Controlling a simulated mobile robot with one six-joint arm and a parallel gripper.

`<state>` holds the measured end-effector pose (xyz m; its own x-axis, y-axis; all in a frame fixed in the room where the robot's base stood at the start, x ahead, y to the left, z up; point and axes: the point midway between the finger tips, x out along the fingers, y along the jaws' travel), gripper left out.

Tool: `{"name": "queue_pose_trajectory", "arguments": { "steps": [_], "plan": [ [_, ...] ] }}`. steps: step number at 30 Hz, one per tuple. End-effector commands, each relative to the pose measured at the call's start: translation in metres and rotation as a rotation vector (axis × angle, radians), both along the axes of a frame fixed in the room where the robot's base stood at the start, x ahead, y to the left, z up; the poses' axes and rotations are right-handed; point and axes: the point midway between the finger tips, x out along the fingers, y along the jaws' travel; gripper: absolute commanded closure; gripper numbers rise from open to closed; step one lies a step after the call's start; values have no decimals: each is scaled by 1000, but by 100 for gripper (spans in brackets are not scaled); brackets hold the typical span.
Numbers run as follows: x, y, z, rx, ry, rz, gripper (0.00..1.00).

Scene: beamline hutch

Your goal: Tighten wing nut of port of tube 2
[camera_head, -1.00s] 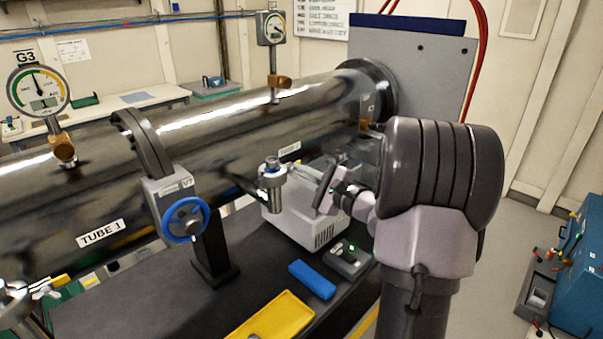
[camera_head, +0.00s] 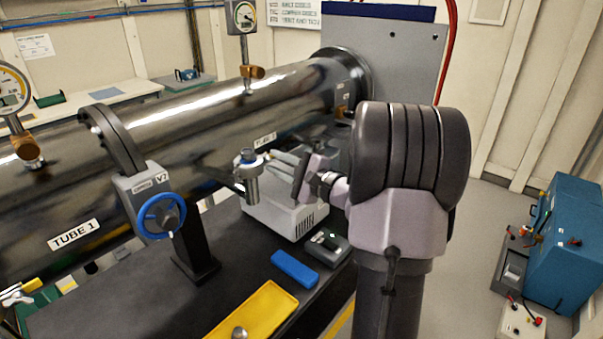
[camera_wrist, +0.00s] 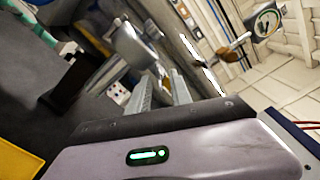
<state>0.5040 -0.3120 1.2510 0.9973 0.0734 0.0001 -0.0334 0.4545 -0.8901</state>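Tube 2 (camera_head: 290,115) is the dark, shiny pipe section running to the back flange. Its port (camera_head: 247,178) is a short metal stub with a clamp, hanging at the tube's front side. It also shows in the wrist view (camera_wrist: 132,46). My gripper (camera_head: 270,162) reaches toward the port from the right, its fingers pointing left. In the wrist view, the two ribbed fingers (camera_wrist: 163,75) stand apart with a gap between them, their tips close to the port clamp. The wing nut is too small to make out clearly, and I cannot tell whether the fingers touch it.
Tube 1 (camera_head: 70,195) has a valve with a blue handwheel (camera_head: 161,215). Below the port stand a white box (camera_head: 285,212) and a small grey device (camera_head: 327,245). A blue block (camera_head: 295,268) and a yellow tray (camera_head: 252,312) lie on the dark bench.

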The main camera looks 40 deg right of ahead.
Motion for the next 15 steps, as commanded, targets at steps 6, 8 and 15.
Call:
{"name": "queue_pose_trajectory", "arguments": {
  "steps": [6, 8, 15],
  "plan": [
    [0, 0, 5, -497, -34, 0, 75],
    [0, 0, 8, -632, -46, 0, 75],
    [-60, -7, 2, -720, -51, -5, 75]
  ]
}}
